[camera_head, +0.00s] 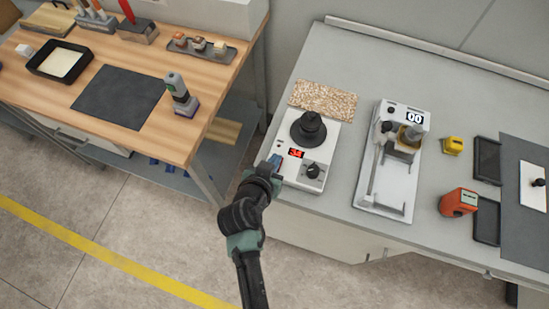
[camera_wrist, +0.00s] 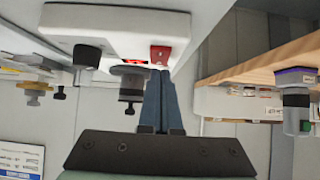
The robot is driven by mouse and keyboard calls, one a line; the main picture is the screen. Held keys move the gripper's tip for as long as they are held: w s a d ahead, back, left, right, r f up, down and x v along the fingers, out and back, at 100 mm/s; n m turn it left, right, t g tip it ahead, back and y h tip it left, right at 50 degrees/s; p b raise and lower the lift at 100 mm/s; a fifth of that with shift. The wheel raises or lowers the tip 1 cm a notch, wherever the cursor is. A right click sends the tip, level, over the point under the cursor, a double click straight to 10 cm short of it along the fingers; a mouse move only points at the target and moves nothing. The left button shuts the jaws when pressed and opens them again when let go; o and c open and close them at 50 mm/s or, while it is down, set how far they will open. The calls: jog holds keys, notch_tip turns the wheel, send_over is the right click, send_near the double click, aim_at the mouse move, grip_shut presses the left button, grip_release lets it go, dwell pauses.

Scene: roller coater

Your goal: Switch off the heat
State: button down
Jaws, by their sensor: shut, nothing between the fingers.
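A white hot plate (camera_head: 321,154) stands on the grey bench, with a black round vessel (camera_head: 308,129) on top. Its front has a lit red display (camera_head: 296,153) and a black knob (camera_head: 313,171). In the wrist view, which looks upside down, the hot plate (camera_wrist: 115,28) shows the knob (camera_wrist: 86,56), the lit display (camera_wrist: 138,62) and a small red switch (camera_wrist: 160,54). My gripper (camera_head: 276,162) is shut and empty at the panel's left front corner. In the wrist view its fingertips (camera_wrist: 159,70) are right by the red switch; I cannot tell whether they touch.
A speckled mat (camera_head: 323,100) lies behind the hot plate. A white device with a digital readout (camera_head: 392,165) stands to its right, then a yellow block (camera_head: 453,145) and an orange device (camera_head: 458,202). A wooden table (camera_head: 140,75) stands left across a gap.

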jog(key=shift+f, duration=0.3)
jog(key=shift+f, duration=0.1)
jog(key=shift+w+f+b, duration=0.15)
jog(key=shift+f+b, duration=0.15)
jog(key=shift+b, duration=0.3)
jog(key=shift+r, duration=0.15)
jog(key=shift+w, duration=0.1)
jog(key=shift+w+d+r, duration=0.25)
jog(key=shift+w+d, duration=0.05)
jog(key=shift+w, duration=0.4)
